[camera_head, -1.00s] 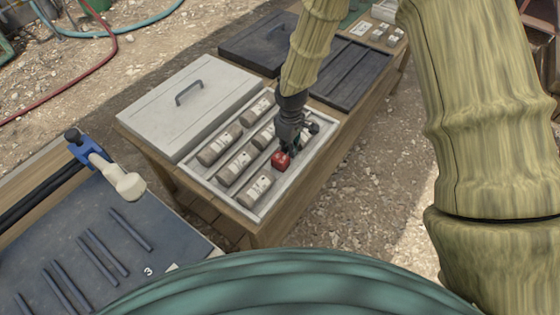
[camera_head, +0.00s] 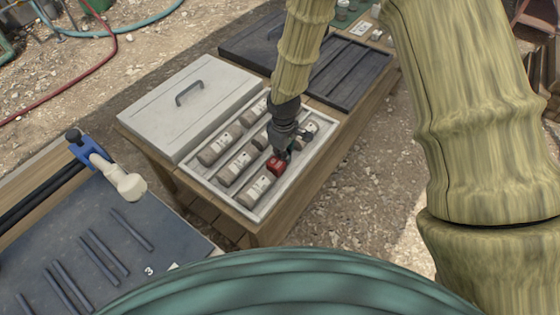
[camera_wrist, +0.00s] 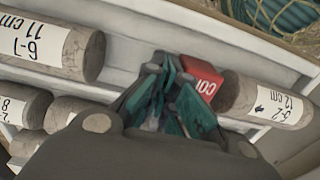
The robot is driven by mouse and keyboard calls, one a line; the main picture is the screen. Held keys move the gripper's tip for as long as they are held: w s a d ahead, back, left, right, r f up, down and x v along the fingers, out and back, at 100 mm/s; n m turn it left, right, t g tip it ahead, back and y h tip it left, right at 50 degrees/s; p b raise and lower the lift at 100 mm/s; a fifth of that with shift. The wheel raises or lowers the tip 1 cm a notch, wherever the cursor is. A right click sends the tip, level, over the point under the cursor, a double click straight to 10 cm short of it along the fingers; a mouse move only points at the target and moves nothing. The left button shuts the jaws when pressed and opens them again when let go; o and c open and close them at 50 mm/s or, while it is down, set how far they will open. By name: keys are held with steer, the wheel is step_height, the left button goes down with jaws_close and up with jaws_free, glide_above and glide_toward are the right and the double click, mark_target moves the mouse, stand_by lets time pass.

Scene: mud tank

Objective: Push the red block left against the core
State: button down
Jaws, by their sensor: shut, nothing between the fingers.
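The red block (camera_head: 277,165) sits in the core tray (camera_head: 325,165), at the end of a grey core (camera_head: 258,188) with a white label. In the wrist view the red block (camera_wrist: 201,77) with white lettering lies right at the end of the core labelled 6-2, 12 cm (camera_wrist: 262,101); they look to be touching. My gripper (camera_head: 287,155) is shut, its fingers down in the tray beside the block. In the wrist view its green fingertips (camera_wrist: 172,95) are against or very near the block's side and partly cover it.
Several other labelled cores lie in the tray's rows, including one marked 6-1, 11 cm (camera_wrist: 55,45), across a gap in the same row. The tray wall (camera_wrist: 240,35) runs close by. A white lid (camera_head: 190,105) lies left of the tray, a dark tray (camera_head: 350,72) behind.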

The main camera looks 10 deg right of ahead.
steer(key=shift+s+a, duration=0.65)
steer(key=shift+w+d+r+p, duration=1.05)
steer(key=shift+w+d+p, duration=0.05)
steer(key=shift+p, duration=0.15)
step_height(320, 180, up, 8)
steer(key=p, duration=0.6)
